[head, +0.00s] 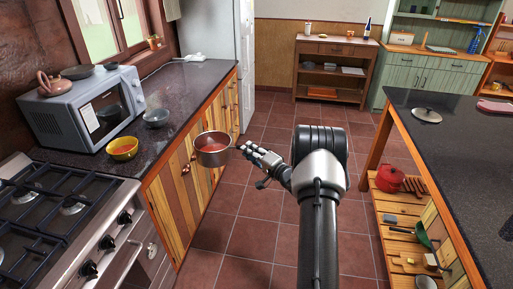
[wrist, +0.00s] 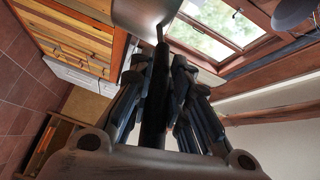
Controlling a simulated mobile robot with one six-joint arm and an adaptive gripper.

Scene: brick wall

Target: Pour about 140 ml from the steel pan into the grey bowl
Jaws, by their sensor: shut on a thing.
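The steel pan (head: 214,157) is in the air beside the front edge of the left counter, in the head view. It looks upright, with reddish contents inside. My gripper (head: 250,152) is shut on its handle, to the right of the pan. In the wrist view the dark handle (wrist: 156,100) runs between the fingers, and the pan's steel side (wrist: 145,14) shows at the top. The grey bowl (head: 156,118) stands on the dark counter, behind and left of the pan and apart from it. Its inside is hard to make out.
A yellow bowl (head: 122,149) stands on the counter in front of the grey bowl. A stove (head: 62,222) is at the front left. Counter behind the grey bowl is mostly clear.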

